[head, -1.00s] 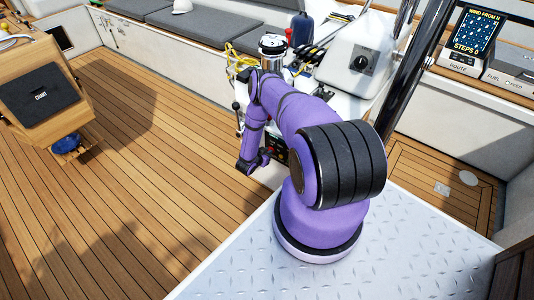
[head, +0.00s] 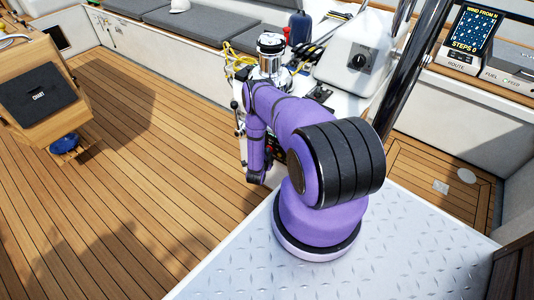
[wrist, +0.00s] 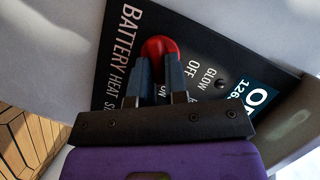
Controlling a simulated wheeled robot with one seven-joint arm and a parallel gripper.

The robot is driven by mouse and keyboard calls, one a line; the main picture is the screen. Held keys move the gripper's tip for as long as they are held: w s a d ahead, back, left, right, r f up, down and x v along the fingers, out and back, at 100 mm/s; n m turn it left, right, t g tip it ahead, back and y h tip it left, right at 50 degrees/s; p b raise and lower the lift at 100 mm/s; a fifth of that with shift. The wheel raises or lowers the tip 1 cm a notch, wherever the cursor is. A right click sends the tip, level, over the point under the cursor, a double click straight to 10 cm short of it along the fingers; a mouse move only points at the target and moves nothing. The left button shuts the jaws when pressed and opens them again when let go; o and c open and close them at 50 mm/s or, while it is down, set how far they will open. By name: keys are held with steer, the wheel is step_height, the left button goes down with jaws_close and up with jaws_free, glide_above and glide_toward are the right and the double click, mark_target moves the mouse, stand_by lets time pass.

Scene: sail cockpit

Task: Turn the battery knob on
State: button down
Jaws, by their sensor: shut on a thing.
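The battery knob (wrist: 159,46) is red and sits on a black panel (wrist: 112,48) lettered BATTERY in the wrist view. The words OFF and ON show to the right of the knob. My gripper (wrist: 158,62) is shut on the knob, with one dark finger on each side of it. The fingers hide part of the knob and some lettering. In the head view my arm hides the knob, and my fingertips cannot be made out.
A lit display (wrist: 260,98) is beside the panel lettering, partly cut off. In the head view, a chrome winch (head: 270,52) and a white box with a black dial (head: 358,62) stand behind my arm. Open wooden deck (head: 130,180) lies to the left.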

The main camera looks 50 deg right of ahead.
steer(key=m, duration=0.1)
steer(key=m+t+h, duration=0.1)
steer(key=m, duration=0.3)
steer(key=shift+s+f+t+h, duration=0.15)
steer(key=shift+f+t+h, duration=0.15)
steer(key=shift+f, duration=0.1)
steer(key=shift+a+m, duration=0.1)
steer(key=shift+m, duration=0.2)
steer(key=c, duration=1.1)
jaws_free()
steer(key=shift+c, duration=0.2)
steer(key=v, duration=1)
steer(key=shift+s+a+f, duration=0.2)
steer(key=shift+a, duration=0.15)
